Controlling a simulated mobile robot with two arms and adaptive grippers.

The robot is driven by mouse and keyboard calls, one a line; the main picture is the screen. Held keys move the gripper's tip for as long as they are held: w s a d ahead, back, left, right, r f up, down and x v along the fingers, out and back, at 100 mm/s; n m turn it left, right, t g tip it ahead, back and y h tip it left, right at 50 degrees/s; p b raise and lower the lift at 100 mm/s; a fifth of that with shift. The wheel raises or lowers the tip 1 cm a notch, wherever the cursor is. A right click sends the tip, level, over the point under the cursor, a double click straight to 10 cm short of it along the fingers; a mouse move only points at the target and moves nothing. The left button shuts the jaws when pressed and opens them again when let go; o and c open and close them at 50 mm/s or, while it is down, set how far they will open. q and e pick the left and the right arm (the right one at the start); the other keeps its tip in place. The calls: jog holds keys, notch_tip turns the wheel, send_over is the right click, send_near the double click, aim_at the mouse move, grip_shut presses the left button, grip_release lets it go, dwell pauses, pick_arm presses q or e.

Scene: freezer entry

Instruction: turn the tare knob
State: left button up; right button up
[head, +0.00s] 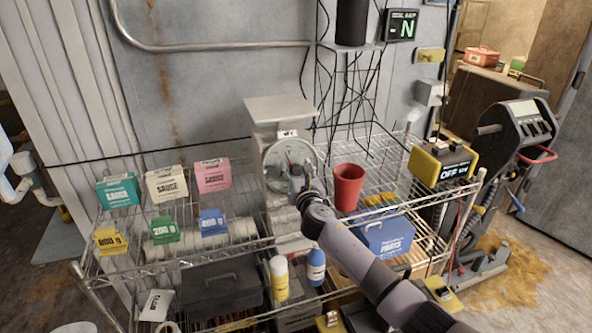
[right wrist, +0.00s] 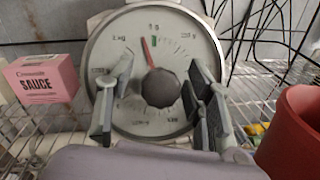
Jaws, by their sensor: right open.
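The scale (head: 281,125) stands on the wire shelf with a flat pan on top and a round dial facing me. In the right wrist view the dial (right wrist: 125,40) has a red needle pointing just left of the top, near a green mark. The dark round tare knob (right wrist: 161,88) sits at the dial's centre. My right gripper (right wrist: 162,100) is open, with one finger on each side of the knob and gaps showing. In the head view my right gripper (head: 303,180) is in front of the dial and hides the knob. My left gripper is not in view.
A red cup (head: 348,186) stands close right of the scale, beside my right arm. Sauce boxes (head: 167,184) and weight boxes (head: 165,230) sit to the left. A blue parts box (head: 384,236) is below right. Cables (head: 350,90) hang behind.

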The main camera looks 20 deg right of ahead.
jog(key=shift+c, duration=0.3)
grip_shut()
dwell(0.3)
jog(key=shift+m, duration=0.3)
